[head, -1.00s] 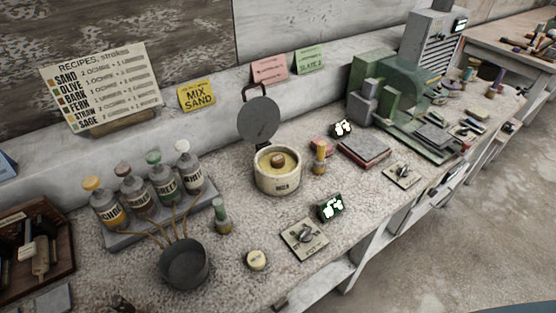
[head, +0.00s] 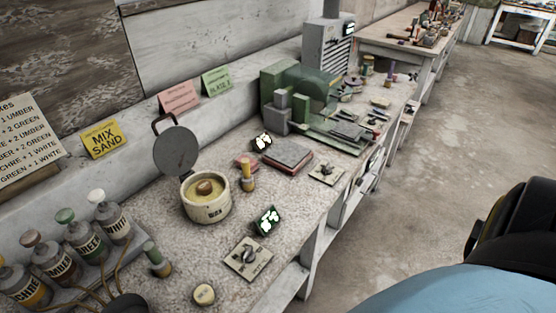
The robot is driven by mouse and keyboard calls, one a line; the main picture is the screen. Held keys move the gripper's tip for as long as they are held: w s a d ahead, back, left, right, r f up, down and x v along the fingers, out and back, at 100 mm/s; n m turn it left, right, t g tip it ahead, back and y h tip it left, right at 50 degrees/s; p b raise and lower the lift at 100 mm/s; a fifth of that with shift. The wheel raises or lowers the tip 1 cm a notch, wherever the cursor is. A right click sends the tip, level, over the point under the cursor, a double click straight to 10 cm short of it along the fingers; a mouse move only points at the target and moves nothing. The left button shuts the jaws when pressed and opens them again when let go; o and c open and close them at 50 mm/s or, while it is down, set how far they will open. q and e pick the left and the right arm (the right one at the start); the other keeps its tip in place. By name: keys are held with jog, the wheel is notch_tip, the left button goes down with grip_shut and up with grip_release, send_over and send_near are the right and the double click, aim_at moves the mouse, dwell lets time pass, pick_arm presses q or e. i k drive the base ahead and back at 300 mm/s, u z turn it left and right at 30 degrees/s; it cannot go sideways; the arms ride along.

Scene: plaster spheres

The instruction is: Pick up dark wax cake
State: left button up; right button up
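I cannot pick out a dark wax cake with certainty in the head view. A cream wax pot (head: 207,212) stands on the bench with its round grey lid raised. A brown lump (head: 204,187) sits on the yellow wax inside it. A small round cream cake or disc (head: 204,294) lies near the bench's front edge. Small dark items (head: 352,80) lie farther along the bench, too small to name. Neither of my grippers is in view.
A green machine (head: 300,95) stands behind. Pigment bottles (head: 84,240) are at left. Floor (head: 430,150) is open at right.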

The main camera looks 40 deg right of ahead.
aim_at(204, 186)
jog(key=k, duration=0.5)
jog(key=u, duration=2.6)
jog(key=k, duration=1.1)
jog(key=z, duration=1.6)
jog(key=i, duration=0.5)
jog(key=z, duration=0.05)
